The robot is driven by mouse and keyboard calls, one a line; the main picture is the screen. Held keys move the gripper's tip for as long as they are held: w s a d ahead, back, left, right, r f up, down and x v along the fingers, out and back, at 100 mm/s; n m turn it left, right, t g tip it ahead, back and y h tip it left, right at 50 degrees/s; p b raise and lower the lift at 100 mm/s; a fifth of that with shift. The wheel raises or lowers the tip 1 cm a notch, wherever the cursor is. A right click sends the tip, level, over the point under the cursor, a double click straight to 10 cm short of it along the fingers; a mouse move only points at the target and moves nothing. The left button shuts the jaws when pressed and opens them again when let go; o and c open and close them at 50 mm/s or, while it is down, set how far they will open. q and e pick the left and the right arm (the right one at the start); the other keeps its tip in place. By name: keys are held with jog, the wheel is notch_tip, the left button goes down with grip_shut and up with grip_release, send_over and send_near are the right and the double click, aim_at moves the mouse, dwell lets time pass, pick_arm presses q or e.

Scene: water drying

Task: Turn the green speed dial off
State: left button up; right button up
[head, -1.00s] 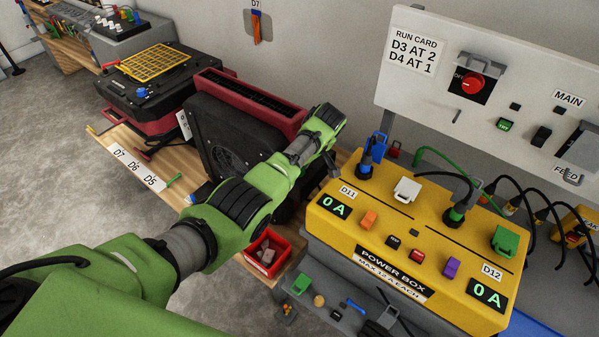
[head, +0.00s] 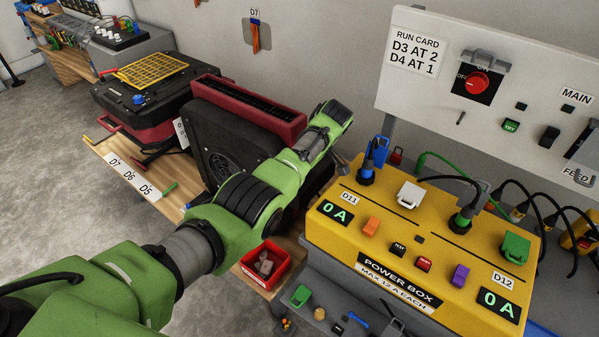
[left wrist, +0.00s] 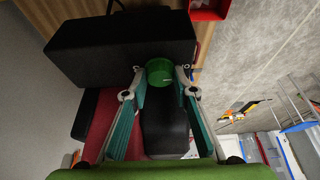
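The green speed dial (left wrist: 160,72) shows in the left wrist view as a round green knob at the end of a black part. My left gripper (left wrist: 160,76) has one fingertip on each side of the dial, very close to it. I cannot tell whether the fingertips press on the dial or stand just clear of it. In the head view my left arm reaches over to the black and dark red machine (head: 235,140); its gripper and the dial are hidden there. My right gripper is not in view.
The yellow power box (head: 410,255) stands to the right, both displays reading 0 A. A red bin (head: 248,284) sits in front of the machine on the wooden bench (head: 105,152). A white panel (head: 425,93) with a red knob is behind the box.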

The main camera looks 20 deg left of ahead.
pick_arm(q)
jog(key=shift+o, duration=0.3)
jog(key=v, duration=1.2)
jog(key=shift+s+a, duration=0.1)
